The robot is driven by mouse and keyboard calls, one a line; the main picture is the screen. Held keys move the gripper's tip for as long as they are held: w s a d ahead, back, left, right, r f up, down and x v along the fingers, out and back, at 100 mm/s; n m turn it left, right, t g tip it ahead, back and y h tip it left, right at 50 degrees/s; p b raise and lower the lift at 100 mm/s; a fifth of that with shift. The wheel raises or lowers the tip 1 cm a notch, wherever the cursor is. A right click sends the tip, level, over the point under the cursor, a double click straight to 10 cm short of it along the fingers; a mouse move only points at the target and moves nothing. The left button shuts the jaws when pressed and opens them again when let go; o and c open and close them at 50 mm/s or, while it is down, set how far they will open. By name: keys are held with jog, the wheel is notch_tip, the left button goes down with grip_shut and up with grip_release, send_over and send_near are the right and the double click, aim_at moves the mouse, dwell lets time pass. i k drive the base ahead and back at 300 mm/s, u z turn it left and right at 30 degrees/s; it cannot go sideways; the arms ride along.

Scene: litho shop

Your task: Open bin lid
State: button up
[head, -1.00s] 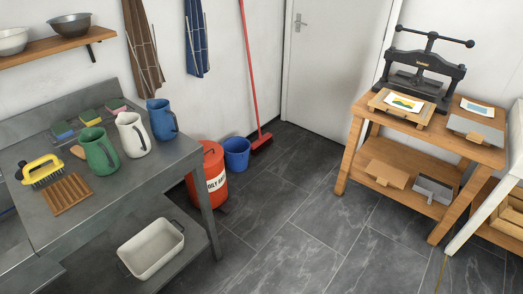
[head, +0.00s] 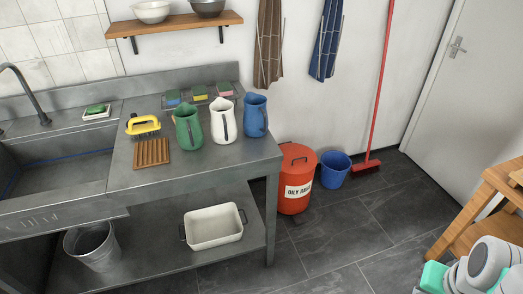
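A red-orange bin (head: 296,205) with a label reading "OILY RAGS" stands on the floor at the right end of the metal counter. Part of my arm (head: 488,266) shows at the bottom right, white and grey with teal parts. My gripper's fingers cannot be made out in this view, and the arm is well apart from the bin.
The metal counter (head: 205,162) with a sink stands left of the bin and holds several jugs. A blue bucket (head: 335,172) and a red broom (head: 366,167) are right of the bin. A wooden table (head: 490,200) is at the right edge. The tiled floor between is clear.

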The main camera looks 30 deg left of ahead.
aim_at(294, 154)
jog(key=u, duration=0.65)
jog(key=i, duration=1.95)
jog(key=u, duration=0.25)
